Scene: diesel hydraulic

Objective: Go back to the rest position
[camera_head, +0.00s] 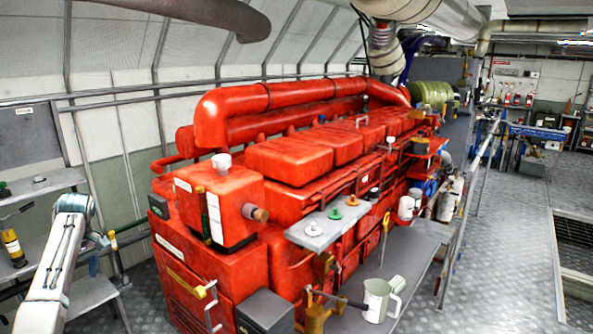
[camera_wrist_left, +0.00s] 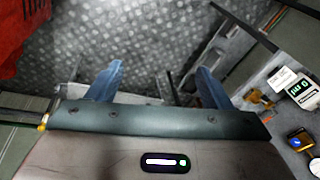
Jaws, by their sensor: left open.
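My left arm comes in at the lower left of the head view, and my left gripper (camera_head: 94,264) points down beside the red engine's near end. In the left wrist view, my left gripper (camera_wrist_left: 158,84) has its two blue fingers wide apart. Nothing is between them, and the patterned metal floor shows below. My right gripper is not in view.
The large red diesel engine (camera_head: 290,165) fills the middle. A grey shelf (camera_head: 45,186) with a bottle (camera_head: 12,247) below it stands at the left. A pale jug (camera_head: 378,298) stands on the walkway at the engine's side. Open floor (camera_head: 500,240) lies at the right.

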